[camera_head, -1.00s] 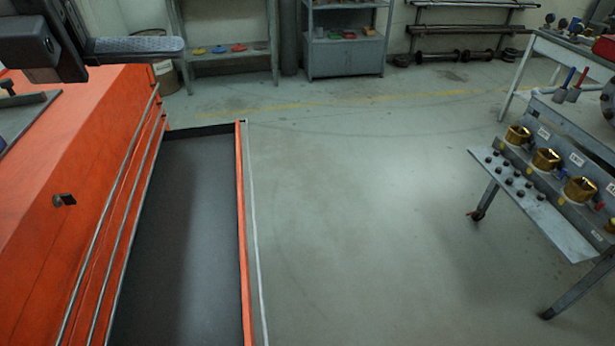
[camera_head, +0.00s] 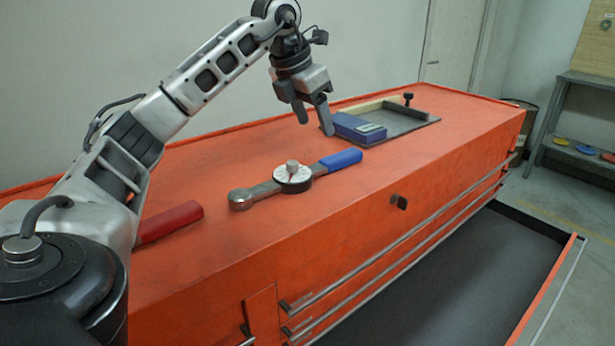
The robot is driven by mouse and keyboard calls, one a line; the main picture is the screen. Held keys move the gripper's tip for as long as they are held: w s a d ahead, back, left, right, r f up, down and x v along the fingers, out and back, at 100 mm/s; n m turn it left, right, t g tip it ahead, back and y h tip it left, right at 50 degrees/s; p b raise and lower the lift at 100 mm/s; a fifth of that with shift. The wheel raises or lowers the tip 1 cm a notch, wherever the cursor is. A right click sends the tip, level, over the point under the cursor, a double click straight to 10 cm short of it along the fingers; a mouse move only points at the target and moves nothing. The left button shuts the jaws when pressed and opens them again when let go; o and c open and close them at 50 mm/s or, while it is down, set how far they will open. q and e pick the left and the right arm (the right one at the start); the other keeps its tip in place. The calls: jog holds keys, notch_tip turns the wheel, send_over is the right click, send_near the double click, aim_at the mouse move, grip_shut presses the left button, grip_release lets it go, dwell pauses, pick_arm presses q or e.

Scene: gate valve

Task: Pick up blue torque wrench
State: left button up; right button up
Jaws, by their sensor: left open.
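The blue torque wrench (camera_head: 293,178) lies flat on the orange cabinet top (camera_head: 225,265). Its blue handle points right and away, its white round dial is in the middle, and its metal head is at the left. My left gripper (camera_head: 315,126) is open and empty above the cabinet, fingers pointing down, a little beyond the wrench and up from its blue handle. It is apart from the wrench. My right gripper is not in view.
A red-handled tool (camera_head: 170,221) lies left of the wrench, partly hidden by my left arm. A blue box (camera_head: 358,128) sits in a grey tray (camera_head: 408,124) behind the wrench. An open drawer (camera_head: 480,275) juts out from the cabinet's front right.

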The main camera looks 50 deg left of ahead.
pick_arm(q)
send_over(330, 159)
jog(key=s, duration=0.3)
notch_tip(330, 159, down, 5)
jog(key=shift+w+a, duration=0.1)
jog(key=shift+w, duration=0.05)
jog(key=shift+w+x, duration=0.15)
jog(key=shift+x, duration=1.2)
jog(key=shift+w+x, duration=0.15)
jog(key=shift+x, duration=1.2)
jog(key=shift+r, duration=0.15)
jog(key=shift+c, duration=0.3)
grip_shut()
jog(key=shift+a+r+p, duration=0.1)
jog(key=shift+p, duration=0.2)
